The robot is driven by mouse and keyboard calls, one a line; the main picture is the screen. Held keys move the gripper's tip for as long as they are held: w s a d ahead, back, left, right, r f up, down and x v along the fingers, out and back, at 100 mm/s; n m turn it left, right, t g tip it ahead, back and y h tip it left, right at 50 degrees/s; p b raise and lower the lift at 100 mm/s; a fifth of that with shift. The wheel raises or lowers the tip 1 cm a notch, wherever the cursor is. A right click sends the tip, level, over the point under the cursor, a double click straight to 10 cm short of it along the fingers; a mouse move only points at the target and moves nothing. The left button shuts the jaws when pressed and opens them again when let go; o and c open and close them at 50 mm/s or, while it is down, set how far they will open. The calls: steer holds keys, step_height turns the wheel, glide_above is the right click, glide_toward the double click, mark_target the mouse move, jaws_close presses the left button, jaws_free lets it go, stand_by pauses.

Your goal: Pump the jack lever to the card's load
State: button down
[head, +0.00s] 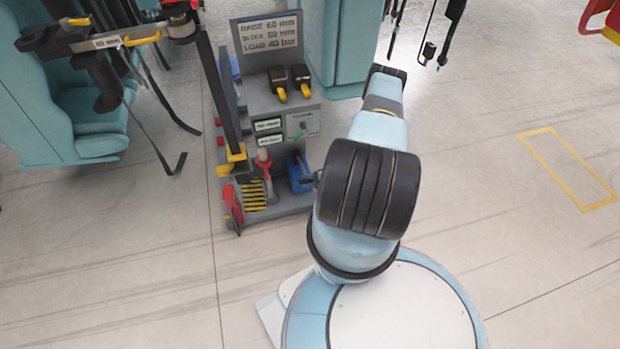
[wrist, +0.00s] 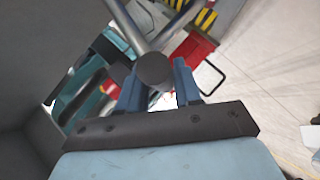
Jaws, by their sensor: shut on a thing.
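The card (head: 269,37) stands on top of the grey cart and reads RAISE 60 mm, BLOCK 60 mm, LOAD 40 bar. In the wrist view my gripper (wrist: 158,88) has its two blue fingers on either side of a dark round rod end, seemingly the jack lever (wrist: 154,70). It is shut on it. Grey bars run up and away behind this end. In the head view my arm hides the gripper and the lever. No pressure gauge can be read in either view.
The grey cart (head: 281,104) holds yellow-and-black tools, a red-handled tool and a blue item. Teal train seats (head: 75,115) stand at left, with straps hanging. A red box (wrist: 190,52) with a black handle shows in the wrist view. The floor at right, around a yellow rectangle (head: 567,170), is clear.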

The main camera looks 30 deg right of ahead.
steer(key=shift+s+f, duration=0.15)
steer(key=shift+s, duration=0.05)
steer(key=c, duration=0.9)
jaws_free()
steer(key=shift+c, duration=0.2)
steer(key=shift+w, duration=0.1)
steer(key=v, duration=1.3)
steer(key=shift+s+d, duration=0.15)
steer(key=shift+s, duration=0.2)
